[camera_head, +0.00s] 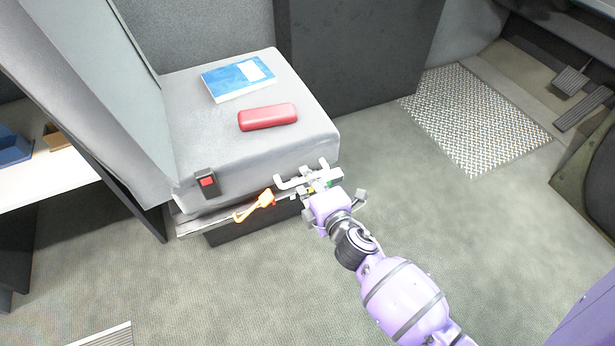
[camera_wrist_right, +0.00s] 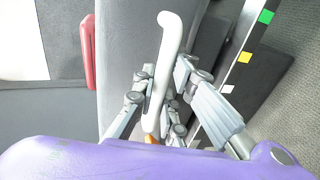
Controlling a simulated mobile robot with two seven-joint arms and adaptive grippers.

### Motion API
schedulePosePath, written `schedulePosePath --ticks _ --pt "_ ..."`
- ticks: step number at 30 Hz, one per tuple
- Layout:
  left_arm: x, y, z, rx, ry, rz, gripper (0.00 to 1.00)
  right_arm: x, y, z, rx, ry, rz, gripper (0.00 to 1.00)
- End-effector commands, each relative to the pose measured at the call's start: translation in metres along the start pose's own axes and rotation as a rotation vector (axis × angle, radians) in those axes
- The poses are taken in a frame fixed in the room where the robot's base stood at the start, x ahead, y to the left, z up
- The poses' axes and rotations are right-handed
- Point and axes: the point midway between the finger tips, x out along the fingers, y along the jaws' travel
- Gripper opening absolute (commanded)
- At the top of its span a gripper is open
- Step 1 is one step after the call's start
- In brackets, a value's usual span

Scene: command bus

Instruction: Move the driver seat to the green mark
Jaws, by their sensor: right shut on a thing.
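The grey driver seat (camera_head: 240,150) stands on a dark base with a metal rail (camera_head: 195,228) under its near side. A pale bar handle (camera_head: 285,183) sticks out low at the seat's edge; it also shows in the right wrist view (camera_wrist_right: 171,50). My right gripper (camera_wrist_right: 158,95) is shut on this bar, one finger on each side. In the head view, my right gripper (camera_head: 315,182) is at the seat's lower front corner. The green mark (camera_wrist_right: 266,16) is on the rail strip, beyond a yellow mark (camera_wrist_right: 245,57) and a white one (camera_wrist_right: 227,88). My left gripper is out of view.
A blue book (camera_head: 238,80) and a red case (camera_head: 268,117) lie on the seat. An orange lever (camera_head: 254,206) and a red buckle (camera_head: 207,182) are at its near side. Clear floor reaches right to a metal tread plate (camera_head: 478,115) and pedals (camera_head: 570,80).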

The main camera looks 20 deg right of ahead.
Motion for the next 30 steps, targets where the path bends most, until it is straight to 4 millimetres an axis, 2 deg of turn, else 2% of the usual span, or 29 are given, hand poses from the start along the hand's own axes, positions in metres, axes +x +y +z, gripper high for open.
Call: schedulePosePath --ticks 5,8,14,21,30 --pt "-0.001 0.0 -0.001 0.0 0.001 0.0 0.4 0.0 0.0 0.005 -0.001 0.0 0.0 0.0" --pt "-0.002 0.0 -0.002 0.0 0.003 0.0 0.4 0.0 0.0 0.016 -0.002 -0.003 -0.001 0.0" --pt "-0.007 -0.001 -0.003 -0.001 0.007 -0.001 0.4 -0.001 0.001 0.057 -0.006 -0.012 -0.003 0.0" --pt "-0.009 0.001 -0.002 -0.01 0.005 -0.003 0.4 -0.001 -0.001 0.114 -0.008 -0.014 -0.005 0.0" --pt "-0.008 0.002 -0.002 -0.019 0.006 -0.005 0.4 -0.001 -0.001 0.166 -0.005 -0.012 -0.005 0.0"
